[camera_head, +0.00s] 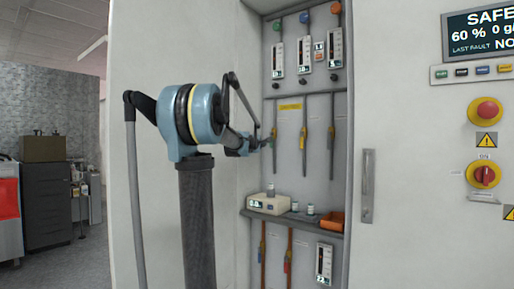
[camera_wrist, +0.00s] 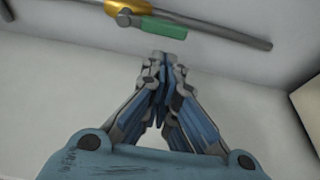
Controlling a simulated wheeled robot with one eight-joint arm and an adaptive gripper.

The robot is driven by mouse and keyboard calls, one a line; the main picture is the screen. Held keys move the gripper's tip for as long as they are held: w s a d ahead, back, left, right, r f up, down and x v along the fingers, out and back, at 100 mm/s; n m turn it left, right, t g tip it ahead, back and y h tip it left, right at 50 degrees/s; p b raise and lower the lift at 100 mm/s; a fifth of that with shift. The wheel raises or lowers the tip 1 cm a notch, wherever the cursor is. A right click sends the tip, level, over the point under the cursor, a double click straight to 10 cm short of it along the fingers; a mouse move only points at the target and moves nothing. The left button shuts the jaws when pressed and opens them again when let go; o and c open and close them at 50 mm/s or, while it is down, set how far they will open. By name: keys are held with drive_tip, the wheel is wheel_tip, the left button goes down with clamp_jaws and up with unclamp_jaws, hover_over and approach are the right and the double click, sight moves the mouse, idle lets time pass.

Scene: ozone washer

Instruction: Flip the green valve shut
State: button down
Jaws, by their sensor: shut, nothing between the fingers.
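The green valve handle (camera_wrist: 164,27) shows at the top of the wrist view. It lies roughly along its grey pipe (camera_wrist: 225,33), beside a brass valve body (camera_wrist: 128,6). In the head view the green handle (camera_head: 274,133) is small, on the leftmost of three upright pipes in the open cabinet bay. My gripper (camera_wrist: 163,62) is shut and empty, its fingertips together. In the wrist view they point at the green handle with a gap in the picture; I cannot tell the depth. In the head view my gripper (camera_head: 267,143) is close to that valve and partly covers its pipe.
Flow gauges (camera_head: 306,54) hang above. A shelf (camera_head: 285,219) below holds a small meter (camera_head: 268,204), little bottles and an orange tray (camera_head: 332,221). A cabinet door handle (camera_head: 367,187) is at right.

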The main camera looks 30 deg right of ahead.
drive_tip(key=shift+x, duration=2.4)
drive_tip(key=shift+a, duration=0.15)
